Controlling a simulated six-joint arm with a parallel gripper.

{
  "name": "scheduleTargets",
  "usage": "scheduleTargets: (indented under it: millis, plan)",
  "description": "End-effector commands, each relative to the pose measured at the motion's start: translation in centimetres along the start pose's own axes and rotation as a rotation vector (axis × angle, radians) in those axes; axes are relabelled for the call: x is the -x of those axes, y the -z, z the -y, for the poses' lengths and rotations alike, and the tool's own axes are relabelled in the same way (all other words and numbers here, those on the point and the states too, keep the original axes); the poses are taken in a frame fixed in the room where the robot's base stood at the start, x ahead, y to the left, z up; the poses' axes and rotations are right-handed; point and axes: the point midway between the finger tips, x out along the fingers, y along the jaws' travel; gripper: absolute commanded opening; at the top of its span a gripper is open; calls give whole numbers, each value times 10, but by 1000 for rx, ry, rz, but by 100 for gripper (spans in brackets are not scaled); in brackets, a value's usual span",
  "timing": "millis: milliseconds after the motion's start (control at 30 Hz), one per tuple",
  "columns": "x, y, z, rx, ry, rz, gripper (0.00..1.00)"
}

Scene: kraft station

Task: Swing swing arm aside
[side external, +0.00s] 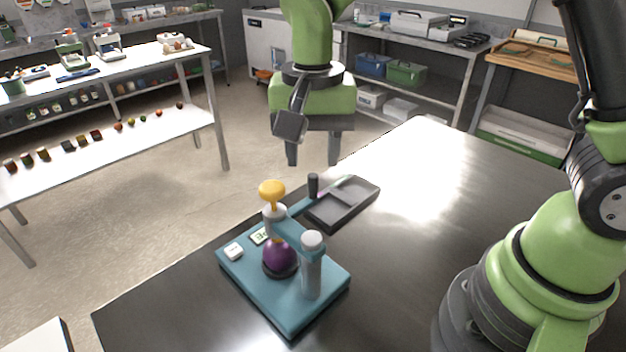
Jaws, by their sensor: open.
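A teal base plate (312,312) stands on the dark table. It carries a grey post (311,275) with a pale cap. A teal swing arm (290,232) runs from this post's collar across the plate, passing above or beside a purple dome (279,257); which one is hard to tell. A yellow knob (272,189) sits on a grey cylinder near the arm's far end. A black upright peg (313,185) shows beyond it, and a teal piece leads toward it. My gripper (313,158) points down, open and empty, above and behind the fixture, apart from it.
A dark grey tray (350,212) lies beside the fixture at the table's far edge, with a thin item in it. A white button block (233,251) and a small label sit on the plate. The table's right part (440,200) is clear. Side benches stand farther back.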

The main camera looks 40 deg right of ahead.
Motion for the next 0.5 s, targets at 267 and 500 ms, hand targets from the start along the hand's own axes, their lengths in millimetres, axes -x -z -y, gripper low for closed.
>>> scheduleTargets:
  millis: [267,500]
  plan:
    - [-45,0,-1,0,-2,2,42]
    - [-56,0,0,-1,2,0,42]
